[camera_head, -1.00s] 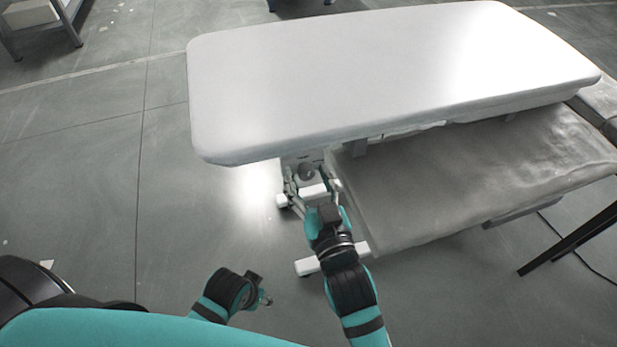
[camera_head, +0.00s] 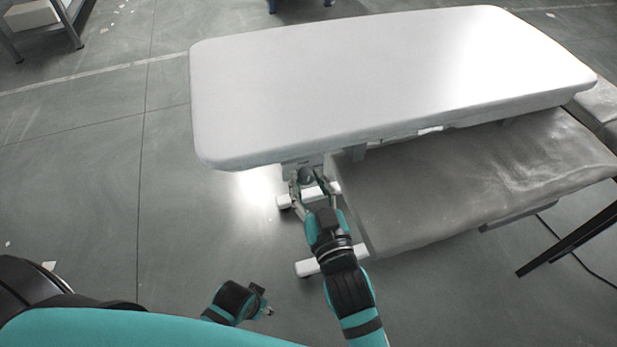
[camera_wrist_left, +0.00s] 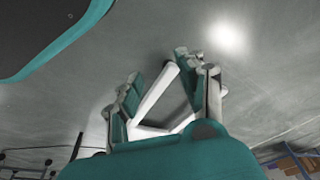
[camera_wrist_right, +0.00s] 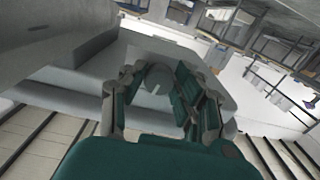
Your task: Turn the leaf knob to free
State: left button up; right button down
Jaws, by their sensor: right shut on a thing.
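The leaf knob (camera_head: 306,174) is a round grey knob on a grey panel under the near left edge of the white padded table top. In the right wrist view the knob (camera_wrist_right: 154,88) sits between my finger pads with a pale line on its face. My right gripper (camera_head: 310,180) is shut on the knob, one finger on each side; its fingers also show in the right wrist view (camera_wrist_right: 157,78). My left gripper (camera_head: 264,303) hangs low over the floor, away from the table. In the left wrist view its fingers (camera_wrist_left: 160,78) stand apart with nothing between them.
The white padded top (camera_head: 380,80) overhangs the knob. A lower grey padded leaf (camera_head: 460,180) lies to the right of my right arm. White feet (camera_head: 308,268) stand on the floor beneath. Open floor (camera_head: 80,200) lies to the left.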

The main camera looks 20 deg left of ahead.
jog(key=shift+n+p, duration=1.2)
pick_arm(q)
jog(key=s+f, duration=0.5)
jog(key=f, duration=0.3)
jog(key=shift+a+f+g, duration=0.3)
pick_arm(e)
jog(key=c, duration=1)
grip_release()
jog(key=v, duration=1.2)
